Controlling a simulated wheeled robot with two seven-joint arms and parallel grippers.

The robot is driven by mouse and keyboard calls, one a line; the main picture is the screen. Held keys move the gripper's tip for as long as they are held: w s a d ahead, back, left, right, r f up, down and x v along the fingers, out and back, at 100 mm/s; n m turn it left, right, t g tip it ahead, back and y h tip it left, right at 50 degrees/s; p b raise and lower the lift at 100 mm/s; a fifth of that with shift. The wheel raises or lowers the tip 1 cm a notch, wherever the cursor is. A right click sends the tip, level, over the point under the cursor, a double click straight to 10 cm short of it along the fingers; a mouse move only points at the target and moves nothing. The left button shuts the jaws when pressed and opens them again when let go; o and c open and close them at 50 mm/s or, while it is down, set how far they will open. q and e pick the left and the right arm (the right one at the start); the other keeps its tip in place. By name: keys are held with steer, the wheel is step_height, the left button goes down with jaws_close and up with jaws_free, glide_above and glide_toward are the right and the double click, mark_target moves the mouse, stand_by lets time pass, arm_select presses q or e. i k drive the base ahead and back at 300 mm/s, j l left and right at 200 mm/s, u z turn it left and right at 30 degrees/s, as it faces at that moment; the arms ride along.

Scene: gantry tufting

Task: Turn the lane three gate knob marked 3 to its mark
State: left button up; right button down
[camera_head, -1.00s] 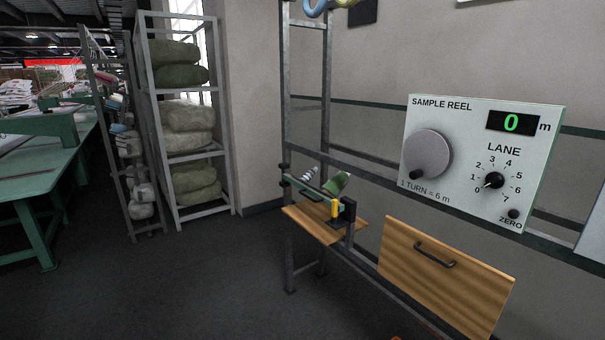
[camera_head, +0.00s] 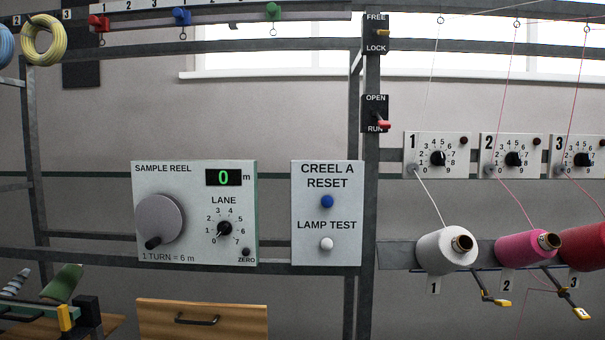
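The gate panel marked 3 (camera_head: 598,142) is on the right of the head view, partly cut by the right edge. Its black knob (camera_head: 582,159) sits in a numbered dial with a dark red lamp above. A pink-red thread runs by it, and a red cone (camera_head: 585,246) sits below, cut by the edge. I cannot make out a separate mark on the dial. Similar panels marked 1 (camera_head: 412,142) and 2 (camera_head: 488,142) stand to its left. Neither of my grippers is in view.
A sample reel panel (camera_head: 148,218) reading 0 and a creel reset panel (camera_head: 326,242) are at the centre left. FREE/LOCK and OPEN/RUN switches (camera_head: 376,113) are on the post. White (camera_head: 437,252) and pink (camera_head: 515,248) cones with yellow-tipped levers project below the gates. A wooden drawer (camera_head: 200,331) is at bottom left.

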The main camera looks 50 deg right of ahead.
mark_target(581, 160)
steer(key=z, duration=3.25)
